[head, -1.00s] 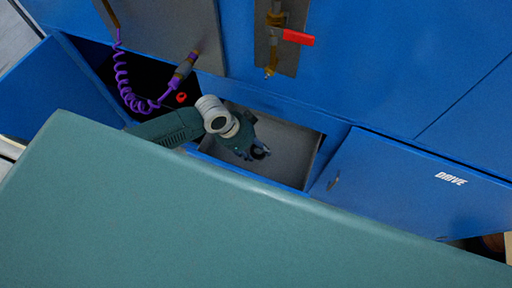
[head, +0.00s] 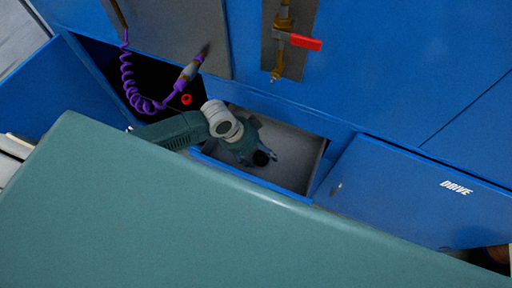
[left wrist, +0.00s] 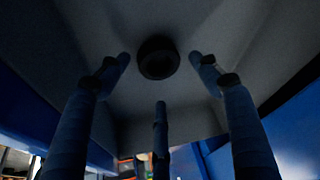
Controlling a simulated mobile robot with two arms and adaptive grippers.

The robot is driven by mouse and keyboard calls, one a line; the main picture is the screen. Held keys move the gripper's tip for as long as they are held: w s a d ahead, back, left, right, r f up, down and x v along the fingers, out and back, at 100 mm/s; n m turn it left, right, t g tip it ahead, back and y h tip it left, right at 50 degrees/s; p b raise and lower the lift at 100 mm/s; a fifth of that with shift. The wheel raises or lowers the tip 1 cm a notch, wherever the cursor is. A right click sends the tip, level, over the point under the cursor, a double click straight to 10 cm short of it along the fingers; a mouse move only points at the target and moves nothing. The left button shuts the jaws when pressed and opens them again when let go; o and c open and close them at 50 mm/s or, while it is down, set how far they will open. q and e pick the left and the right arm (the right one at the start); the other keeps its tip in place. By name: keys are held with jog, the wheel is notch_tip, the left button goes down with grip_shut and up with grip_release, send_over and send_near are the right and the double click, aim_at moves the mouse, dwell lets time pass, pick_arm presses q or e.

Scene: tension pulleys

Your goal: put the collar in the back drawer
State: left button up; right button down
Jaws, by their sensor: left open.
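The collar, a dark short ring (head: 261,158), lies on the pale grey floor of the open drawer (head: 290,140). In the left wrist view the collar (left wrist: 158,57) sits between the spread fingertips, with visible gaps at both sides. My left gripper (head: 257,147) reaches down into this drawer. In the left wrist view the left gripper (left wrist: 160,72) is open and its fingers surround the collar without clearly touching it. The right gripper is out of view.
Blue cabinet walls rise behind the drawer, with a red-handled valve (head: 305,42) and a coiled purple hose (head: 133,88). A small red ring (head: 186,99) shows against the dark opening at left. A blue panel marked DRIVE (head: 430,190) stands at right. A broad green surface (head: 150,215) fills the foreground.

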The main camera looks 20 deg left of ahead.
pick_arm(q)
jog(key=v, duration=1.3)
jog(key=shift+d, duration=0.2)
jog(key=shift+w, duration=0.1)
